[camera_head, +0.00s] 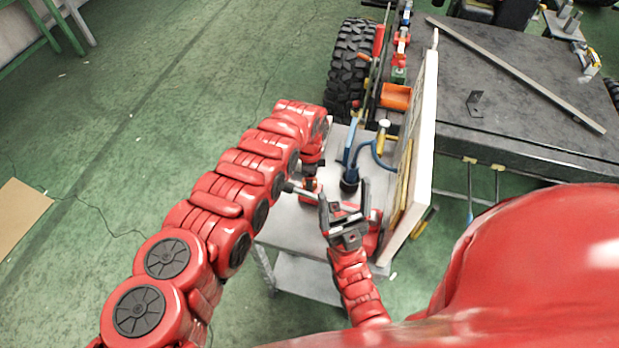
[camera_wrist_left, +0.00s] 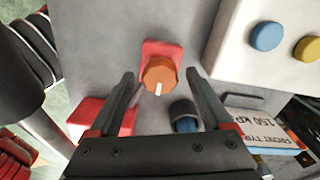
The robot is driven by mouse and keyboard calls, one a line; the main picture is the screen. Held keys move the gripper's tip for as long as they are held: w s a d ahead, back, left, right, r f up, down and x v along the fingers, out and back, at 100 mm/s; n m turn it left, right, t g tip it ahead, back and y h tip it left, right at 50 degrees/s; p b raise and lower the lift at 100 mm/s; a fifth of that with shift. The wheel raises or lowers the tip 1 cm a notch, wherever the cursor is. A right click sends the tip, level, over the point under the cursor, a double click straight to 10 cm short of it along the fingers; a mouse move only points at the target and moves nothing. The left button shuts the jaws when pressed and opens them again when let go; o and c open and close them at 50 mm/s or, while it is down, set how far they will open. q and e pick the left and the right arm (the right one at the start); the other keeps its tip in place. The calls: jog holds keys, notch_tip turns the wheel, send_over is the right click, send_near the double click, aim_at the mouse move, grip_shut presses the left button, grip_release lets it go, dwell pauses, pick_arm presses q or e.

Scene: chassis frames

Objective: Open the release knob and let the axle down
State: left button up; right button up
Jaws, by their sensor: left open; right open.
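The orange release knob (camera_wrist_left: 159,76), with a white mark on its face, sits on a red block (camera_wrist_left: 163,50) in the left wrist view. My left gripper (camera_wrist_left: 161,78) is open, with one finger on each side of the knob. I cannot tell whether either finger touches it. My right gripper (camera_head: 345,200) is open and empty above the grey cart top. I cannot pick out the axle clearly; a black tyre (camera_head: 350,62) stands beyond the cart.
A grey cart (camera_head: 285,232) carries a blue tool (camera_head: 349,180) and an upright white panel (camera_head: 424,150). In the left wrist view, blue (camera_wrist_left: 265,36) and yellow (camera_wrist_left: 308,48) discs and a tyre-pressure label (camera_wrist_left: 262,130) lie right. A dark workbench (camera_head: 500,110) stands at right.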

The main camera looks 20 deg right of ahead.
pick_arm(q)
jog(key=shift+f, duration=0.15)
grip_shut()
dwell(0.4)
